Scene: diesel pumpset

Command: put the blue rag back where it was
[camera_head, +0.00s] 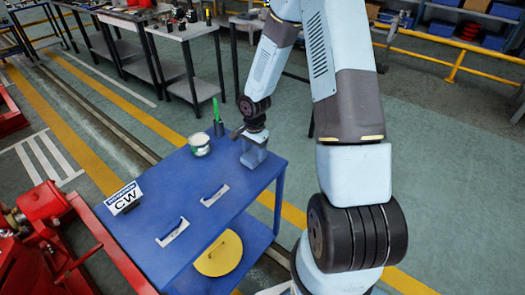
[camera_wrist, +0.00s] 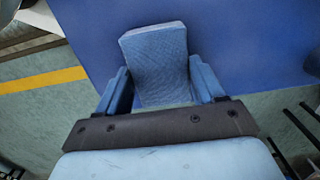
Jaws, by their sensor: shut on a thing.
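The blue rag (camera_wrist: 158,60) is a folded, textured light-blue piece between the two fingers of my gripper (camera_wrist: 162,88) in the wrist view. The fingers are shut on it from both sides. In the head view my gripper (camera_head: 254,152) points down at the far right corner of the blue table (camera_head: 140,232). The rag is hard to separate from the gripper there. The blue table top (camera_wrist: 245,45) shows behind the rag in the wrist view. I cannot tell whether the rag touches the table.
A white tin (camera_head: 199,144) and a dark holder with a green-handled tool (camera_head: 217,118) stand left of my gripper. A CW sign (camera_head: 124,198) and two handled pieces (camera_head: 173,232) (camera_head: 214,195) are on the table. A yellow disc (camera_head: 219,253) lies on the lower shelf. Red machinery (camera_head: 45,225) stands left.

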